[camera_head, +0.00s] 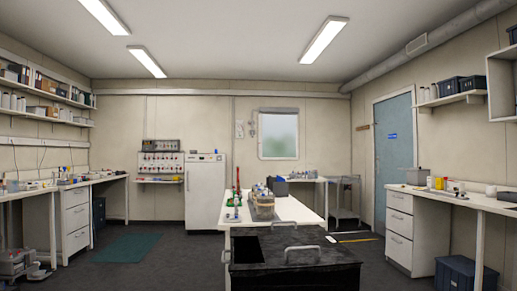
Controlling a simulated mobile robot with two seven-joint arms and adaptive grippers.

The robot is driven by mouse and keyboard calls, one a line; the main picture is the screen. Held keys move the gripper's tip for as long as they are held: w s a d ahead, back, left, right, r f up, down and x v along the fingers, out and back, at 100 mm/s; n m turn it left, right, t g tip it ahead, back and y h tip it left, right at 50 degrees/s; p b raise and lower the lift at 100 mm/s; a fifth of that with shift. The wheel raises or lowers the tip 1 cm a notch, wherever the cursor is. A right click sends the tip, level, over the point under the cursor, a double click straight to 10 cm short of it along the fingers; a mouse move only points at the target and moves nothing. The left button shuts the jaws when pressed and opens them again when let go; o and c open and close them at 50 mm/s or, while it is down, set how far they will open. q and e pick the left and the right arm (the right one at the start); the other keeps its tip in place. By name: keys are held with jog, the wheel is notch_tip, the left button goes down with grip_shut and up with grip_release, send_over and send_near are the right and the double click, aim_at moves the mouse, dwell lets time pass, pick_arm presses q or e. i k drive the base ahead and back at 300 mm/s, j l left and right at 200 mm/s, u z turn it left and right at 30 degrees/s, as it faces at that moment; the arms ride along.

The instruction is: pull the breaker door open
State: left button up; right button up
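A white upright cabinet (205,190) with a closed front door stands against the back wall, left of the middle. Its handle (187,180) is a thin vertical bar on the door's left side. A panel (162,158) with rows of small dark fittings hangs on the wall to the left of the cabinet. No part is clearly marked as a breaker door, so I cannot tell which of these it is. Neither of my grippers is in view.
Benches with drawers (75,220) line the left and right (399,228) walls. A green mat (127,248) lies on the left floor. Dark floor (180,265) is clear before the cabinet.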

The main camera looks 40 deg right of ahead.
aim_at(165, 145)
jog(key=z, duration=0.6)
jog(key=i+u, duration=0.3)
jog(key=i+j, duration=0.15)
jog(key=i, duration=1)
jog(key=i+j+u, duration=0.1)
jog(key=i, duration=1)
jog(key=i+l+z, duration=0.15)
jog(key=i+z, duration=0.25)
jog(key=i, duration=0.75)
jog(key=i+j+z, duration=0.2)
jog(key=i+z, duration=0.15)
jog(key=i, duration=0.8)
jog(key=i+z, duration=0.15)
jog(key=i, duration=2.4)
jog(key=i+u, duration=0.2)
jog(key=i, duration=0.4)
jog(key=i+u, duration=0.15)
jog(key=i, duration=0.45)
jog(key=i+u, duration=0.2)
jog(key=i, duration=0.4)
jog(key=i+l+u, duration=0.2)
jog(key=i, duration=0.4)
jog(key=i+j, duration=0.1)
jog(key=i, duration=0.7)
jog(key=i+j, duration=0.1)
jog(key=i, duration=0.7)
jog(key=i+j, duration=0.15)
jog(key=i, duration=0.65)
